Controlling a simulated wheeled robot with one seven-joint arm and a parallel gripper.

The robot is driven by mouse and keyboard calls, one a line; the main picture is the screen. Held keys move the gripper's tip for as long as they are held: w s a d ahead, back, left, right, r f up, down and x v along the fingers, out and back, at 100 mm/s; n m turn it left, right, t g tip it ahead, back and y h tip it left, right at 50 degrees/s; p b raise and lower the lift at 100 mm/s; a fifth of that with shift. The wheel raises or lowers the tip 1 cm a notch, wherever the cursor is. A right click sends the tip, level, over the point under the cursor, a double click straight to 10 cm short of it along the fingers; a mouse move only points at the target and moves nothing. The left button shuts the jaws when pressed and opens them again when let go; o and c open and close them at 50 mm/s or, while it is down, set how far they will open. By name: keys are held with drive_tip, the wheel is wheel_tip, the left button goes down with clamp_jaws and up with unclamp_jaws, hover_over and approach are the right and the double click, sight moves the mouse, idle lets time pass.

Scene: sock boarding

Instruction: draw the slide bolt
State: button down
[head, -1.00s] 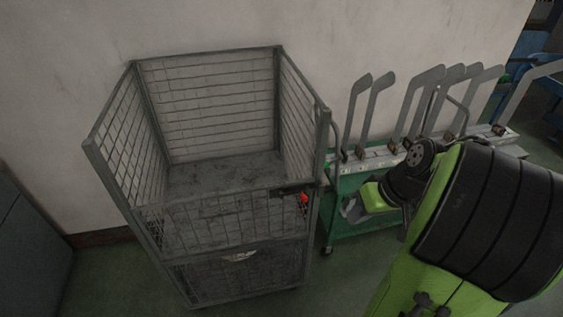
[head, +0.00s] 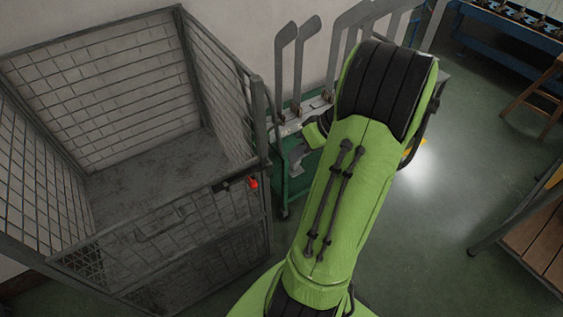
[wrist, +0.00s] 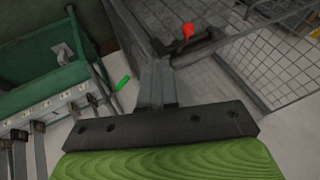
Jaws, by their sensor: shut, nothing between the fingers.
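The slide bolt (head: 222,185) is a dark bar with a red knob (head: 253,183) at the top corner of the wire cage's front gate (head: 180,240). In the wrist view the red knob (wrist: 187,30) stands on the dark bolt (wrist: 197,46), beyond my fingers. My gripper (wrist: 158,70) has its two grey fingers together, with nothing between them. It is apart from the bolt.
A green trolley (head: 296,190) with several upright grey sock boards (head: 284,60) stands right of the cage; its green side (wrist: 30,75) also shows in the wrist view. A blue bench (head: 480,45) and a wooden stool (head: 535,95) are farther right. The floor (head: 440,215) between is clear.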

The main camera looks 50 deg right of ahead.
drive_tip(key=w+a+f+b, duration=0.1)
drive_tip(key=a+f, duration=0.1)
drive_tip(key=w+a+f+b, duration=0.1)
drive_tip(key=w+a+f, duration=0.1)
drive_tip(key=f, duration=0.1)
drive_tip(key=w+a+f+b, duration=0.1)
drive_tip(key=w+f, duration=0.1)
drive_tip(key=shift+a+f, duration=0.3)
drive_tip(key=shift+a, duration=0.1)
drive_tip(key=shift+w+a, duration=0.1)
drive_tip(key=shift+a, duration=0.15)
